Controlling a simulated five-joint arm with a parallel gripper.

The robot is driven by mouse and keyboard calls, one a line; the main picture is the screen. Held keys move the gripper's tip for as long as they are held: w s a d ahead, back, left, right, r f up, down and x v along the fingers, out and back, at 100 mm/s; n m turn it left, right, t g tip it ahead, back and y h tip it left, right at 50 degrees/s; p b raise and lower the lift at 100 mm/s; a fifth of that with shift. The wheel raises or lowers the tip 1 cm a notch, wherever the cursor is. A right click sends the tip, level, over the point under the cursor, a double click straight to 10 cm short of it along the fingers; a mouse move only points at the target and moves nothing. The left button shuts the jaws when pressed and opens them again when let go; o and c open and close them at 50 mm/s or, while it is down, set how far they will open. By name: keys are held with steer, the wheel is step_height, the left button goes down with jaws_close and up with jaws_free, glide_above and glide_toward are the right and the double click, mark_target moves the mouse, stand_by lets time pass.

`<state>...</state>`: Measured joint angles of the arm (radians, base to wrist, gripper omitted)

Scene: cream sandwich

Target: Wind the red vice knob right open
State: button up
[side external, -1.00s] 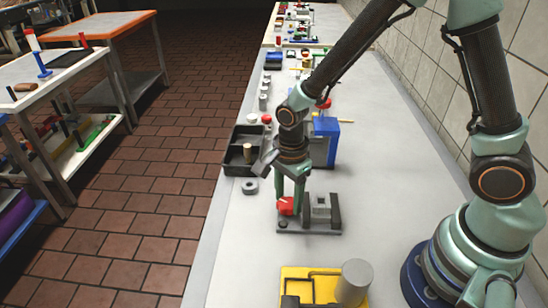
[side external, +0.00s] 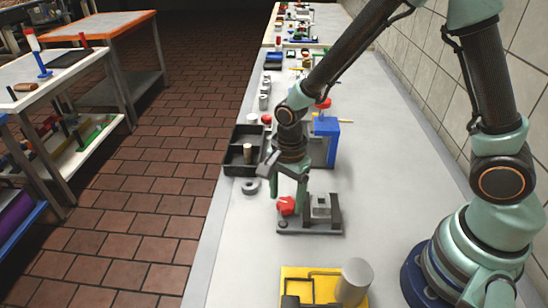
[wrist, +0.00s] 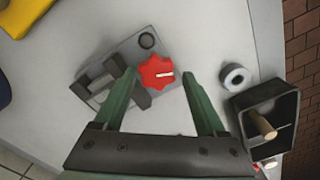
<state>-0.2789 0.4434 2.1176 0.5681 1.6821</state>
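The red vice knob (side external: 286,206) is a lobed knob on the near left part of a small grey vice (side external: 312,228) on the bench. In the wrist view the knob (wrist: 157,72) has a white mark pointing right. My gripper (wrist: 159,74) is open, its two green fingers on either side of the knob with a visible gap on each side. In the side external view my gripper (side external: 292,196) points down at the knob, and one finger largely hides the other. The grey vice jaws (wrist: 107,82) lie left of the knob in the wrist view, partly behind the left finger.
A dark tray (side external: 232,168) with a wooden peg (side external: 247,154) stands beyond the vice, near a grey ring (side external: 250,186). A blue block (side external: 326,150) stands behind my gripper. A yellow fixture (side external: 300,288) with a grey cylinder (side external: 354,282) is in front. Bench right of the vice is clear.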

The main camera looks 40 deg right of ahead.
mark_target(287, 202)
steer(key=shift+s+d, duration=0.1)
steer(key=shift+s, duration=0.25)
steer(key=r, duration=0.8)
steer(key=shift+w, duration=0.25)
steer(key=f+m, duration=0.4)
steer(key=f, duration=0.1)
steer(key=f+m, duration=0.2)
steer(key=f, duration=0.1)
steer(key=shift+s+a+f, duration=0.1)
steer(key=shift+s+a, duration=0.05)
steer(key=shift+a, duration=0.1)
stand_by(0.5)
